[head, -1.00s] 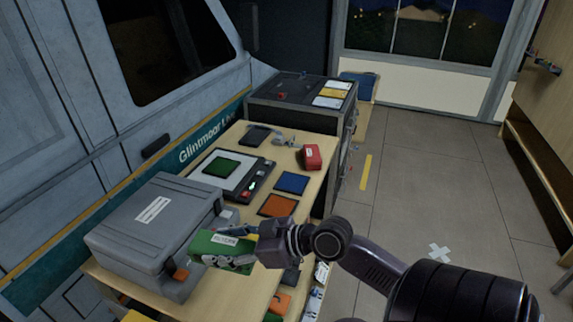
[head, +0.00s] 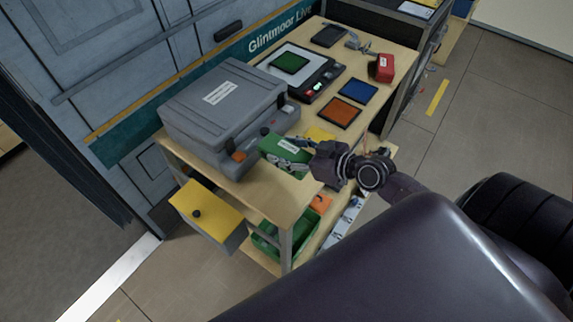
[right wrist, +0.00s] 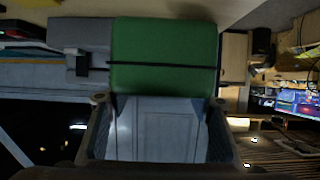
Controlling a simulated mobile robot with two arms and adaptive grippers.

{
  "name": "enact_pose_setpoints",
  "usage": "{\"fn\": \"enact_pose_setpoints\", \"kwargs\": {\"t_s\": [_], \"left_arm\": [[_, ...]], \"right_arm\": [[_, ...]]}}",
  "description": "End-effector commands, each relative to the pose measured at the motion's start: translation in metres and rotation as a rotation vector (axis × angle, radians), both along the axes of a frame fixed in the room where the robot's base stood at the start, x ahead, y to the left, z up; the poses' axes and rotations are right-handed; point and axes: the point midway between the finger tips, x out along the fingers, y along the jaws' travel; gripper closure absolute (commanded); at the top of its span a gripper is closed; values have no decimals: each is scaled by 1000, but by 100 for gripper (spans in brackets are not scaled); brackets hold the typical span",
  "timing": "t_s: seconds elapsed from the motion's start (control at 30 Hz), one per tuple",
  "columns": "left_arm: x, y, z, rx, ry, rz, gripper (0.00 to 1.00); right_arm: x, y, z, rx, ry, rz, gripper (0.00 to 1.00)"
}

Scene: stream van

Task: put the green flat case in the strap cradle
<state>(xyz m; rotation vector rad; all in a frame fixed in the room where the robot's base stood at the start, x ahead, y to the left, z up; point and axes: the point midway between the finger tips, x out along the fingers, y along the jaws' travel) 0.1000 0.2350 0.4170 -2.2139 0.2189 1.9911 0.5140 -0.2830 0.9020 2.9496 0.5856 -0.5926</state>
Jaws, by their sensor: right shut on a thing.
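The green flat case (head: 285,154), with a white label, is in my right gripper (head: 292,157) in the head view. It is at the front right of the big grey case, over the table's edge side; I cannot tell whether it touches anything. In the right wrist view the green case (right wrist: 165,45) fills the space ahead of the fingers (right wrist: 160,105), with a thin dark line across it. My right gripper is shut on it. I cannot pick out the strap cradle for certain. My left gripper is not in view.
The big grey case (head: 222,105) stands on the wooden table. Behind are a scale (head: 322,72) with a green square, blue (head: 357,90) and orange (head: 339,112) squares, and a red box (head: 383,67).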

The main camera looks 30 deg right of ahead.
Motion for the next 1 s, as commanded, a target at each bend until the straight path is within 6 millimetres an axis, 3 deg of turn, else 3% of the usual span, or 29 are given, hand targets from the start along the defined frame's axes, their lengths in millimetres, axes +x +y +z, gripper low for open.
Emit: {"fn": "enact_pose_setpoints", "kwargs": {"t_s": [0.1, 0.27, 0.5, 0.97, 1.0], "left_arm": [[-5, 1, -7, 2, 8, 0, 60], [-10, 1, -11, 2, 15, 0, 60], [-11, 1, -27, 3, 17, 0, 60], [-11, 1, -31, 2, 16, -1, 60], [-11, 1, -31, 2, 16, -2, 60]], "right_arm": [[1, -1, -20, 0, -4, -4, 87], [1, 0, -32, 0, -4, -1, 87], [1, -1, -68, 0, -4, -3, 87], [1, 0, -76, -1, -5, -1, 87], [0, 0, -77, 0, -2, -1, 50]]}}
